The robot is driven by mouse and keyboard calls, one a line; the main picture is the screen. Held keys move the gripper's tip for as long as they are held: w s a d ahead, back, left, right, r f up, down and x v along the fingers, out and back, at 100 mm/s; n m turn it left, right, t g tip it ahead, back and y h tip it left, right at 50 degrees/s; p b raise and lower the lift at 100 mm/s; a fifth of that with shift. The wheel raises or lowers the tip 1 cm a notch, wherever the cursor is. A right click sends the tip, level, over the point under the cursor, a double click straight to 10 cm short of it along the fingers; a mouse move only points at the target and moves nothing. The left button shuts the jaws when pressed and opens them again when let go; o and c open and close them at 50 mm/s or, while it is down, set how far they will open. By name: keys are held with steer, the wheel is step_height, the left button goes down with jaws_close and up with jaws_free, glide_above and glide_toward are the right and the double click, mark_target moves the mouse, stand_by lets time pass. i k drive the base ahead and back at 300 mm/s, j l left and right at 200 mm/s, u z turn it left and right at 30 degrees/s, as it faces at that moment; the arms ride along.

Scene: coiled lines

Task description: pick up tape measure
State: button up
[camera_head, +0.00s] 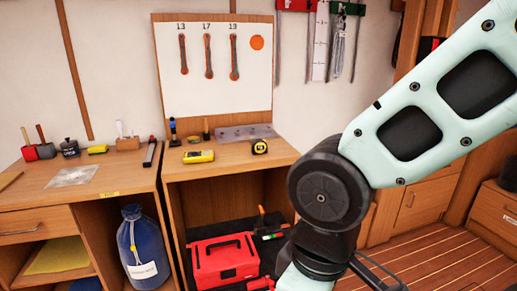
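A small tape measure (260,147), yellow and black, sits on the wooden workbench (235,163), toward its right end and near the back. It is fully visible, with clear bench top around it. My arm, pale green with a dark joint, comes in from the right and bends downward in front of the bench's right side. My gripper is outside the picture, below the lower edge, so whether it is open or holds anything does not show.
A yellow device (199,156) lies left of the tape measure, and a grey metal strip (246,132) lies behind it. A red toolbox (224,262) stands under the bench. A blue sack (143,248) stands in the left shelf. Wrenches hang on a white board (221,92).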

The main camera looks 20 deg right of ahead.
mark_target(260, 146)
steer(key=i+l+u, duration=0.1)
steer(key=l, duration=0.2)
steer(key=i+l+u, duration=0.15)
steer(key=l, duration=0.15)
steer(key=i+l+u, duration=0.1)
steer(key=l, duration=0.25)
steer(key=i+l+u, duration=0.15)
steer(key=l, duration=0.15)
steer(key=i+l+u, duration=0.2)
steer(key=l, duration=0.25)
steer(key=i+l+u, duration=0.2)
steer(key=l, duration=0.2)
steer(key=l+u, duration=0.25)
steer(key=l, duration=0.2)
steer(key=i+j, duration=0.1)
steer(key=j, duration=0.1)
